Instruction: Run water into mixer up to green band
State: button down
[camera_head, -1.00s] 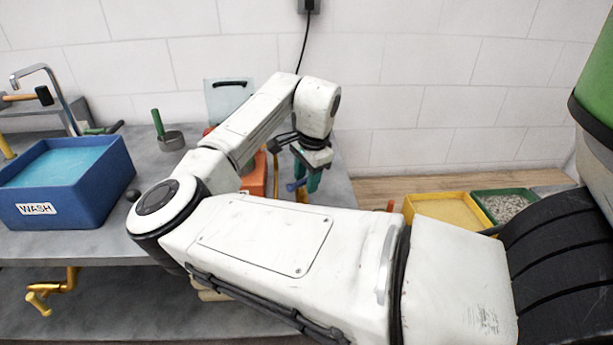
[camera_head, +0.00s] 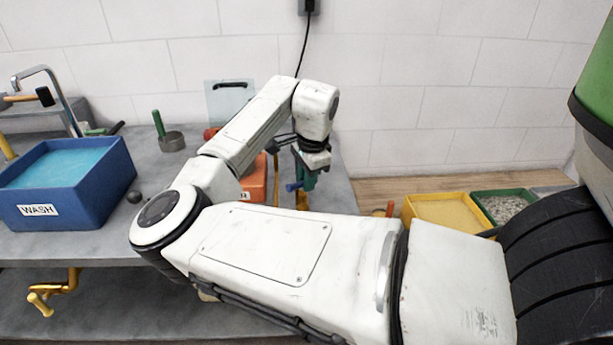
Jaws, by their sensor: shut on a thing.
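My gripper (camera_head: 305,178), with teal fingers, points down at the right end of the grey bench. It is shut on a small blue part (camera_head: 292,187), which looks like a tap handle; the grip is small and partly hidden. A brass-yellow piece (camera_head: 302,200) shows just below the fingers. An orange box (camera_head: 254,181) stands left of the gripper, its label mostly hidden by my arm. I cannot make out the mixer, its green band or any running water; my arm covers much of the middle.
A yellow tray (camera_head: 409,214) and a green tray (camera_head: 478,202) of gravel lie at the right.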

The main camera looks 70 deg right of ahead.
jog(key=shift+s+a+m+g+h+p, duration=0.15)
jog(key=shift+m+p, duration=0.1)
jog(key=shift+m, duration=0.6)
jog(key=shift+w+m+g+h+p, duration=0.1)
jog(key=shift+m+p, duration=0.1)
jog(key=shift+m, duration=0.6)
jog(key=shift+s+a+m+g+h+p, duration=0.15)
jog(key=shift+m+p, duration=0.1)
jog(key=shift+m, duration=0.6)
jog(key=c, duration=1.1)
grip_release()
jog(key=shift+w, duration=0.1)
jog(key=v, duration=1)
jog(key=shift+r, duration=0.4)
